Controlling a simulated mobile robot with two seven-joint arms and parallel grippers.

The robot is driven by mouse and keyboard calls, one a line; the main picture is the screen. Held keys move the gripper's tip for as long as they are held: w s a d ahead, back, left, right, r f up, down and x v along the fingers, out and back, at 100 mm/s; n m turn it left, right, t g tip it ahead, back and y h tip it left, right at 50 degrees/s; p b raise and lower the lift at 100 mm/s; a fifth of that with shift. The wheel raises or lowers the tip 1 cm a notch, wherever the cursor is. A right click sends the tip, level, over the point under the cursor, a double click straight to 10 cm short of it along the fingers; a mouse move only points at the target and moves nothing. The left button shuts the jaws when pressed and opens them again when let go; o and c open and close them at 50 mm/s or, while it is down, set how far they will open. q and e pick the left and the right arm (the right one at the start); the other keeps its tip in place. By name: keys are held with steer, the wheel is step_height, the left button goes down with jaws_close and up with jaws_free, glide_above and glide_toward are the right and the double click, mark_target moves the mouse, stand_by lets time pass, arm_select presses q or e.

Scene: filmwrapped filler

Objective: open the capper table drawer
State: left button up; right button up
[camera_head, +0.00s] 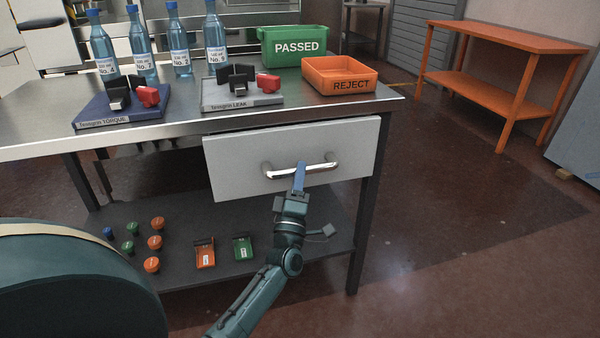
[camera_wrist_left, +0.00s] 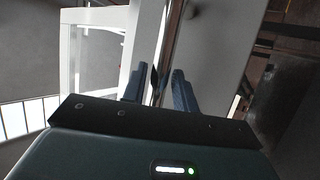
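The capper table drawer (camera_head: 235,168) has a pale grey front below the tabletop. Its front panel stands in front of the table leg at the right, with a dark gap above it; how far out it is cannot be told exactly. A shiny bar handle (camera_head: 318,168) crosses its middle. My left gripper (camera_head: 300,168) is at the handle, its blue fingers upright over the bar. My right gripper is not in view.
Several blue bottles (camera_head: 183,52), two test fixtures (camera_head: 240,92), a green PASSED bin (camera_head: 294,47) and an orange REJECT bin (camera_head: 338,76) stand on the tabletop. Caps and small parts lie on the lower shelf (camera_head: 185,277). An orange table (camera_head: 508,40) stands behind at right; floor between is clear.

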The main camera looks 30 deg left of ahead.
arm_select(q)
steer(key=shift+x, duration=0.75)
steer(key=shift+c, duration=0.4)
jaws_close()
